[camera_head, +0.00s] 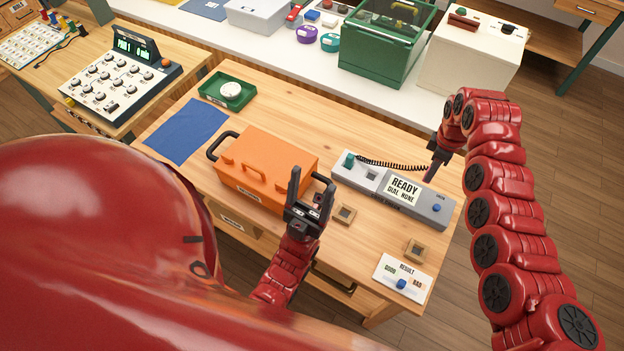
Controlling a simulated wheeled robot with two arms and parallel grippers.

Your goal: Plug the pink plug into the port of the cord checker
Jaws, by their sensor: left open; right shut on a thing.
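A dark coiled cord (390,164) runs from a teal plug (349,160) at the checker's left end to my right gripper (432,165). My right gripper is shut on the cord's other end, above the checker's far right edge. A small pinkish end, the pink plug (429,174), shows below its fingers; most of it is hidden. My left gripper (311,188) is open and empty, beside the orange case.
The orange toolbox-like case (262,165) stands left of the checker. Two small wooden blocks (344,214) and (415,248) and a result board (403,278) with a blue slider are at the front. A blue cloth (187,130) and a green tray (212,94) lie further left.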

